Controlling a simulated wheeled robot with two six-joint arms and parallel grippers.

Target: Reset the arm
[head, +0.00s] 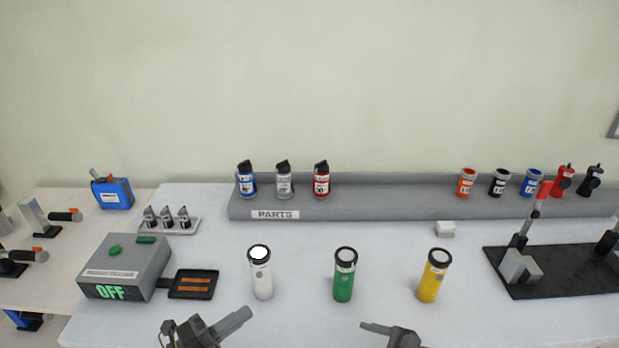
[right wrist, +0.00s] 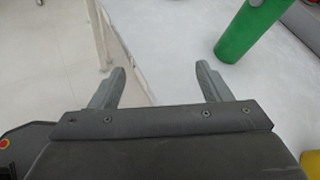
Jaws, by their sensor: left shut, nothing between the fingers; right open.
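My left gripper (head: 236,320) shows at the bottom of the head view, in front of the white cylinder. It is shut and empty. My right gripper (head: 376,328) shows partly at the bottom edge, in front of the table, between the green and yellow cylinders. In the right wrist view its two fingers (right wrist: 160,84) are apart with nothing between them. Both grippers are apart from the cylinders.
White (head: 262,278), green (head: 343,280) and yellow (head: 433,280) cylinders stand upright across the table (head: 390,285). A grey box (head: 125,265) reading OFF is at left. A grey parts shelf (head: 400,207) holds bottles and cans. A black-based fixture (head: 560,275) is at right.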

